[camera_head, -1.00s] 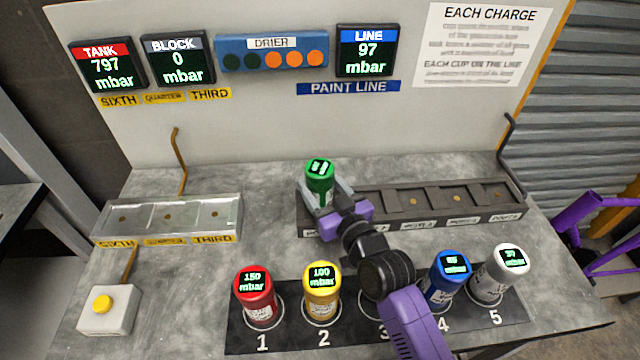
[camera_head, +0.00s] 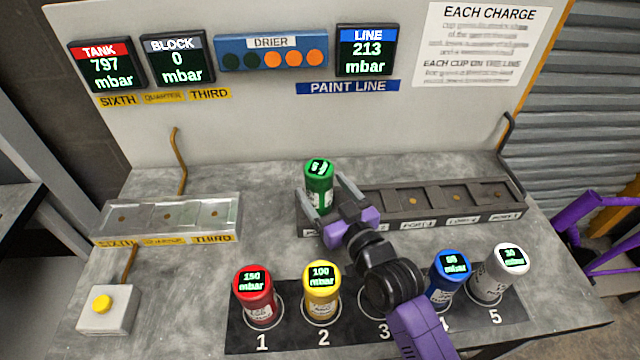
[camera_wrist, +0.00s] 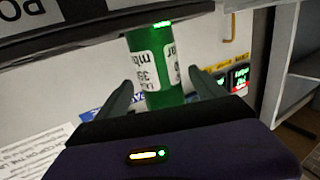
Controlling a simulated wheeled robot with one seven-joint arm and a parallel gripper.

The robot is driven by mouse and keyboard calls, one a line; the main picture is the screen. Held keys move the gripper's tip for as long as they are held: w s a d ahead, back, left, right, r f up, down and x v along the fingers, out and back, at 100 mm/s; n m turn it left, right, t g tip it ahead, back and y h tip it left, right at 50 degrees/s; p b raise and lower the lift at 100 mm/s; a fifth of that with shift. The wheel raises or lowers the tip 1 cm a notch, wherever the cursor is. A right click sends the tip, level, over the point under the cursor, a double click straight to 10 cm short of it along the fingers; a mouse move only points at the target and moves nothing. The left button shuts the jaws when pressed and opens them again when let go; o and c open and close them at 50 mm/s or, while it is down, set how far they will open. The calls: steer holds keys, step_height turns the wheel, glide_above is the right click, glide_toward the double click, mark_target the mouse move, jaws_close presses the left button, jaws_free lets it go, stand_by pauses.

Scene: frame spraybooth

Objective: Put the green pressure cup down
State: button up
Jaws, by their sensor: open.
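The green pressure cup (camera_head: 319,187) stands upright at the left end of the dark rail of ports (camera_head: 420,222) at the back of the bench. Its lit top display is too blurred to read. My gripper (camera_head: 330,200) is open around the cup, one finger on each side. In the wrist view the green cup (camera_wrist: 153,66) shows between my gripper's two spread fingers (camera_wrist: 163,92), with gaps on both sides. The cup's lower end is partly hidden by my gripper in the head view.
Red (camera_head: 256,295), yellow (camera_head: 322,292), blue (camera_head: 449,278) and white (camera_head: 499,274) cups stand in the front numbered rack (camera_head: 290,340); my arm crosses place 3. A metal block (camera_head: 170,217) and a yellow-button box (camera_head: 108,309) are at left. The LINE display (camera_head: 366,52) reads 213 mbar.

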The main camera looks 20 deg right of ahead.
steer(key=s+b, duration=0.1)
steer(key=s, duration=0.8)
steer(key=shift+s+d+r, duration=0.3)
steer(key=shift+s+d, duration=0.05)
steer(key=shift+s, duration=0.05)
steer(key=shift+g, duration=0.3)
steer(key=s+f, duration=0.1)
steer(key=s, duration=0.1)
steer(key=s+f, duration=0.1)
steer(key=s, duration=0.1)
steer(key=s+d+f, duration=0.1)
steer(key=s, duration=0.1)
steer(key=shift+s+d, duration=0.1)
steer(key=shift+s, duration=0.1)
steer(key=shift+g, duration=0.3)
steer(key=s, duration=0.3)
steer(key=s+f, duration=0.1)
steer(key=s, duration=0.6)
steer(key=shift+d+f, duration=0.2)
steer(key=shift+f, duration=0.15)
steer(key=s+a+r, duration=0.1)
steer(key=s, duration=0.6)
steer(key=s+a+r+g+h, duration=0.1)
steer(key=s+r, duration=0.1)
steer(key=s, duration=0.6)
steer(key=shift+s+a+r+m, duration=0.15)
steer(key=shift+a+m, duration=0.1)
steer(key=shift+m, duration=0.15)
